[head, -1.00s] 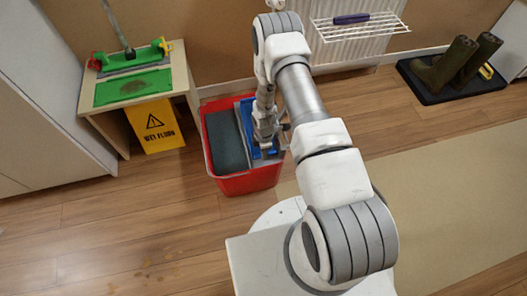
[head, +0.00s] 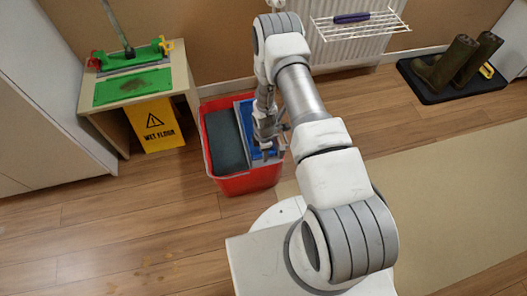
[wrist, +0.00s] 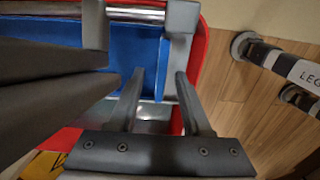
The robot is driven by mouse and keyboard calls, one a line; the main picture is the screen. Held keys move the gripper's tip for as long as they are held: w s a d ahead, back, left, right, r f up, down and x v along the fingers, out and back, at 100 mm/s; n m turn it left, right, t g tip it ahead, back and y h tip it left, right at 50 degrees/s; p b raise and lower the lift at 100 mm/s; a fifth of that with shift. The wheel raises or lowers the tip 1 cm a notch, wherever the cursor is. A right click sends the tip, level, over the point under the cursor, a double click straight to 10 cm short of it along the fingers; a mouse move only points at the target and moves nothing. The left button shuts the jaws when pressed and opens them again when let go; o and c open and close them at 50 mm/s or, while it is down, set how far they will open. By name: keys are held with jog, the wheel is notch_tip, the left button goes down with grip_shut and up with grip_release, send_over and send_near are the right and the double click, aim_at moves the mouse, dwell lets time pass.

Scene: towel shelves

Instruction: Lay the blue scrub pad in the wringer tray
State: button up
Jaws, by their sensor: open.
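The blue scrub pad (wrist: 145,45) appears as a flat blue surface inside the grey-framed wringer tray (wrist: 182,18), over the red bucket. Blue also shows beside my arm in the head view, mostly hidden by it. I cannot clearly tell the pad from the tray floor. My gripper (wrist: 158,78) is open and low over the front right end of the tray, its fingertips by the edge of the blue surface. In the head view my gripper (head: 267,142) is partly hidden by its own arm.
The red bucket (head: 245,184) has a dark compartment (head: 227,138) on its left. A small stand with a green top (head: 112,94) and a yellow wet-floor sign (head: 157,125) stand to the left. A wire rack (head: 370,28) hangs behind. Boots (head: 450,62) stand far right.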

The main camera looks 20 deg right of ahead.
notch_tip(320, 180, up, 17)
jog(key=p, duration=0.6)
jog(key=shift+r, duration=0.2)
notch_tip(320, 180, up, 28)
jog(key=d+m+t, duration=0.2)
jog(key=m, duration=0.5)
jog(key=s+r+m+t, duration=0.2)
jog(key=s+r+m, duration=0.5)
jog(key=r, duration=0.7)
jog(key=s+a+r+m+t, duration=0.15)
jog(key=s+r+m, duration=0.35)
jog(key=s, duration=0.8)
notch_tip(320, 180, up, 22)
jog(key=n+p, duration=0.1)
jog(key=p, duration=2.1)
jog(key=shift+s+a+r, duration=0.2)
jog(key=shift+s+r, duration=0.05)
